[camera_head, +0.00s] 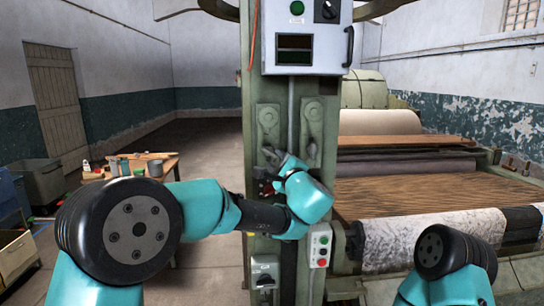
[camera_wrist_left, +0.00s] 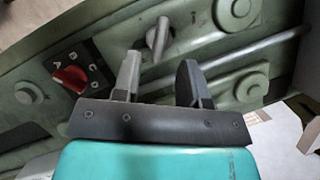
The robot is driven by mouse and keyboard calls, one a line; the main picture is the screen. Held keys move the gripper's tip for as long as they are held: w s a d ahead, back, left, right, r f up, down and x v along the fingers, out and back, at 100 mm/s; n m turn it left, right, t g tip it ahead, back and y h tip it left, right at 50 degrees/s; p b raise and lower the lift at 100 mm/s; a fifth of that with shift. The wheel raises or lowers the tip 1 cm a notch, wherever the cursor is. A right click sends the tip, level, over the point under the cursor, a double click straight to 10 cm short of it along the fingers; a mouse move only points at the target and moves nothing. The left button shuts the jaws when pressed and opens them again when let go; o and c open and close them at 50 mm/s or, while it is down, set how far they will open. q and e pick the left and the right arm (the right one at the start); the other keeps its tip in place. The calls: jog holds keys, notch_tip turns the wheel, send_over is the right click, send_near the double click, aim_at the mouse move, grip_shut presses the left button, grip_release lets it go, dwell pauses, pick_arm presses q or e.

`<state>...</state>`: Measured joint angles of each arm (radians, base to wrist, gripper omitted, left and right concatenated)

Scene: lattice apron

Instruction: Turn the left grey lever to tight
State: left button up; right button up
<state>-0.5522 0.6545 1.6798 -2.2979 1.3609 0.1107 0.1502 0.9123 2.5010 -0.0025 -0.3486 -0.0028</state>
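The left grey lever (camera_head: 268,122) hangs from its round pivot on the left of the green column. The right grey lever (camera_head: 313,122) is beside it, with a pipe between them. My left gripper (camera_head: 272,162) is at the column just below the levers. In the left wrist view this gripper (camera_wrist_left: 160,78) is open, its two fingers apart with nothing held. A grey lever handle (camera_wrist_left: 158,38), seemingly the left one, stands just beyond the gap between the fingertips, with no clear contact. I cannot read a tight mark. My right gripper is out of view.
A red knob (camera_wrist_left: 70,78) on a black lettered plate sits beside the left finger. A control box (camera_head: 305,40) is above the levers, and a small button box (camera_head: 320,245) is lower right. The roller machine (camera_head: 420,175) stands to the right, a cluttered table (camera_head: 130,165) to the left.

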aim_at(271, 154)
pick_arm(q)
jog(key=shift+x, duration=2.1)
grip_shut()
